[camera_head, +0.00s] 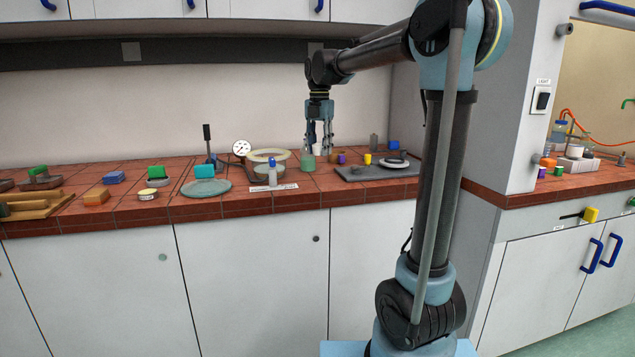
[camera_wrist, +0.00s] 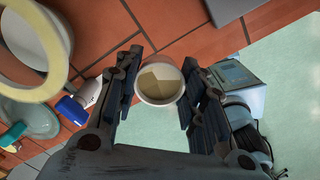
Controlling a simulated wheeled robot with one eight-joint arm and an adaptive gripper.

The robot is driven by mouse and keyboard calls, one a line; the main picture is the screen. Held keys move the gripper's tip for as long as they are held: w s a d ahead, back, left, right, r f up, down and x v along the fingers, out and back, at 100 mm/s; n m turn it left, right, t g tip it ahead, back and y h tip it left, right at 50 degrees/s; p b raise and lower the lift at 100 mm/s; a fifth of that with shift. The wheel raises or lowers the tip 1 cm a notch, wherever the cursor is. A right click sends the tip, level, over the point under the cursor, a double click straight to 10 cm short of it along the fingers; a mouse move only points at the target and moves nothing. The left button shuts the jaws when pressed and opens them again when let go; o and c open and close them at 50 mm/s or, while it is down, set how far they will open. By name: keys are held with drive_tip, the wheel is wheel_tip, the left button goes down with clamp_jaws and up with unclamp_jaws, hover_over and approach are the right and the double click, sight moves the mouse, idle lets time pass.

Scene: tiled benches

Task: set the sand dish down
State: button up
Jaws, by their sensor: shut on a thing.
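The sand dish (camera_wrist: 160,84) is a small round white dish with tan and paler brown sand inside. My gripper (camera_wrist: 161,66) is shut on it, with one dark finger on each side. In the wrist view the dish looks level, and its far side lies over red tile, its near side over the pale floor. In the head view my gripper (camera_head: 320,146) points down over the bench, and the white dish (camera_head: 317,149) shows partly between its fingers. It looks held above the tiles; its exact height is hard to tell.
The red tiled bench (camera_head: 300,196) is crowded. A cream-rimmed ring (camera_head: 268,155) and a blue-capped bottle (camera_head: 272,174) stand left of my gripper. A dark grey slab (camera_head: 352,174) with small items lies to the right. Some bare tile shows near the front edge between them.

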hover_over(319, 183)
wheel_tip(319, 183, down, 5)
drive_tip(key=shift+w+r, duration=0.1)
drive_tip(key=shift+w, duration=0.05)
drive_tip(key=shift+f, duration=2.55)
drive_tip(key=o, duration=1)
drive_tip(key=shift+f, duration=0.1)
drive_tip(key=shift+o, duration=0.4)
